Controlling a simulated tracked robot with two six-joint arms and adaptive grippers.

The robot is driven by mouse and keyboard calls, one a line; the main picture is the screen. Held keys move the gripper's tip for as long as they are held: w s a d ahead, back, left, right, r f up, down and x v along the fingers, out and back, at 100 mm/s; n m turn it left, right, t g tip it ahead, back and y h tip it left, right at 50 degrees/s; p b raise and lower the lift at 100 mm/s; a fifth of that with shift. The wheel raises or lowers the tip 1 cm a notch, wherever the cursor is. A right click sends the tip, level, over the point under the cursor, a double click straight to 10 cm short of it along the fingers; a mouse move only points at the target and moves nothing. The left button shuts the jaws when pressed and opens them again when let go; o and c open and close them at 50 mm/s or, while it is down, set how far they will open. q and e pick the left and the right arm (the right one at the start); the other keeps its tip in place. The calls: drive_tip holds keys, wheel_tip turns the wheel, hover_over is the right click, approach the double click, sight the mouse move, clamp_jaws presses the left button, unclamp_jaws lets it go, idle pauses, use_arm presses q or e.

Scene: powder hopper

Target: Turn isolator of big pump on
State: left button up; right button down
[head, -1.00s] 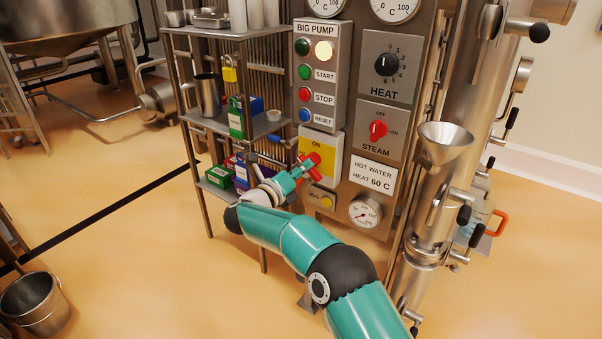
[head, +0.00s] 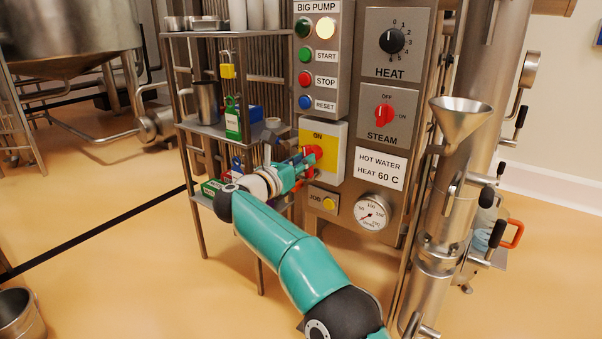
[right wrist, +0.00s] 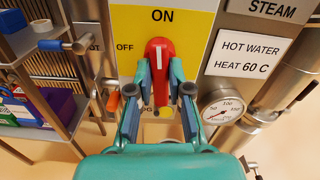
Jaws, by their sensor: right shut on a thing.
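The big pump's isolator is a red handle (head: 318,153) on a yellow plate (head: 334,150). The plate is marked ON at the top and OFF at the left. In the right wrist view the red handle (right wrist: 160,58) stands about upright, its white line below the word ON. My right gripper (head: 309,160) is shut on the handle. My left gripper is not in view.
The BIG PUMP button box (head: 321,60) is above the plate, and a JOG button (head: 329,203) is below. A shelf rack (head: 205,127) with padlocks and boxes stands close at the left. A steel funnel (head: 460,120) and pipework are at the right.

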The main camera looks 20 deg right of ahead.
drive_tip(key=shift+f+m+b, duration=0.2)
drive_tip(key=shift+m+b, duration=0.15)
drive_tip(key=shift+m, duration=0.25)
drive_tip(key=c, duration=1.1)
unclamp_jaws()
drive_tip(key=shift+r, duration=0.1)
drive_tip(key=shift+s+a, duration=0.1)
drive_tip(key=v, duration=1.1)
drive_tip(key=shift+s+a, duration=0.25)
